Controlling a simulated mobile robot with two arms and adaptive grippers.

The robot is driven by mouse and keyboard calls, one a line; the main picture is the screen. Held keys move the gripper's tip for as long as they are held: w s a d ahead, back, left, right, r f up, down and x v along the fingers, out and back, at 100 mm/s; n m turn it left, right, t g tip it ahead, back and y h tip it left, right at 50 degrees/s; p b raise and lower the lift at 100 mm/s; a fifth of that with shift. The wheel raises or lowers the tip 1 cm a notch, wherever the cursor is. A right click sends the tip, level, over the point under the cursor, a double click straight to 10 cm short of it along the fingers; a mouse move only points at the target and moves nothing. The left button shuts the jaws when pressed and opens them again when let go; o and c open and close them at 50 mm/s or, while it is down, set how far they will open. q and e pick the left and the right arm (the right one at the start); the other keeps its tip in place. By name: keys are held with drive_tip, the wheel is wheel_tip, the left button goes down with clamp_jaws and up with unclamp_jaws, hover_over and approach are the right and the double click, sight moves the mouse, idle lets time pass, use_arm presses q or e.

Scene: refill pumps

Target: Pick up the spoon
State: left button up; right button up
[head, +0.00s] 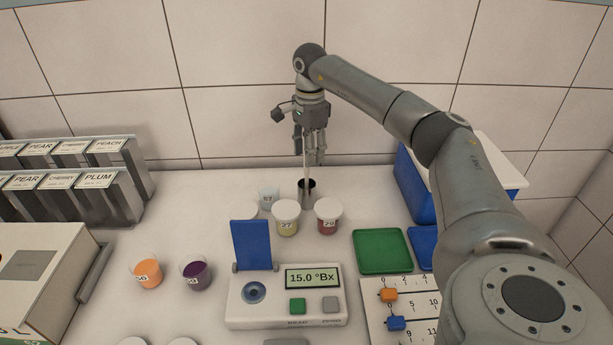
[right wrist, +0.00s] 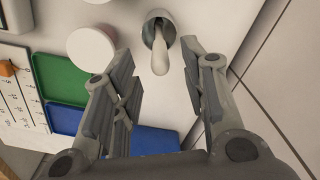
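The spoon (head: 307,168) stands upright in a dark metal cup (head: 307,187) near the back wall; its lower end is hidden inside the cup. My right gripper (head: 310,154) points down above the cup, with its fingers around the upper part of the spoon. In the right wrist view the spoon (right wrist: 160,58) shows between the two fingers of my right gripper (right wrist: 160,62), which are open with gaps on both sides. The cup (right wrist: 158,27) lies beyond the fingertips. My left gripper is not in view.
Lidded cups (head: 286,220) and a red one (head: 328,217) stand close in front of the metal cup. A refractometer (head: 288,308) reading 15.0 °Bx has its blue lid up. A green tray (head: 382,251) lies to the right; orange (head: 147,273) and purple (head: 196,274) cups stand left.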

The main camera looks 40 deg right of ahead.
sight(307, 172)
drive_tip(key=f, duration=0.1)
drive_tip(key=f+p, duration=0.1)
drive_tip(key=f, duration=0.2)
drive_tip(key=shift+w+a+f+p, duration=0.1)
drive_tip(key=shift+a+f+p, duration=0.05)
drive_tip(key=shift+a+p, duration=0.2)
drive_tip(key=shift+d+f, duration=0.1)
drive_tip(key=shift+f, duration=0.3)
clamp_jaws()
